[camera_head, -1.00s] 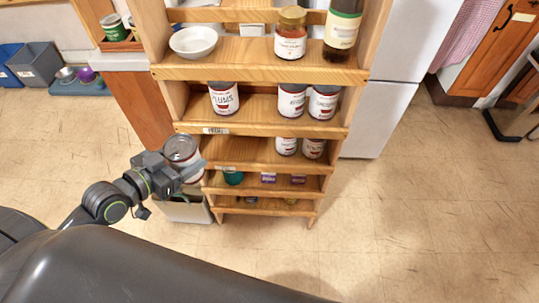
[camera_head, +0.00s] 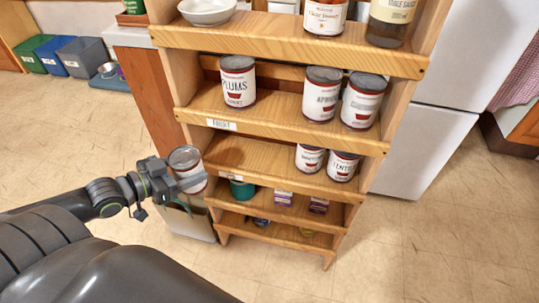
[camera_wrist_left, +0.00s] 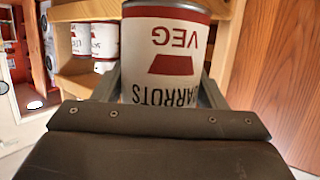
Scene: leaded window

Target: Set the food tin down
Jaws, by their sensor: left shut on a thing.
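The food tin (camera_head: 188,170) is white and dark red with a grey lid. In the left wrist view its label reads "CARROTS VEG" (camera_wrist_left: 168,50), upside down in the picture. My left gripper (camera_head: 178,181) is shut on the tin and holds it in the air, left of the wooden shelf unit (camera_head: 250,122). My right gripper is not in view.
The upper tin shelf holds a "PLUMS" tin (camera_head: 238,82) and two tins at right. The shelf below has two tins (camera_head: 342,165) at right and bare wood at left (camera_head: 240,155). A bin (camera_head: 190,222) stands under my gripper. A fridge (camera_head: 440,120) is at right.

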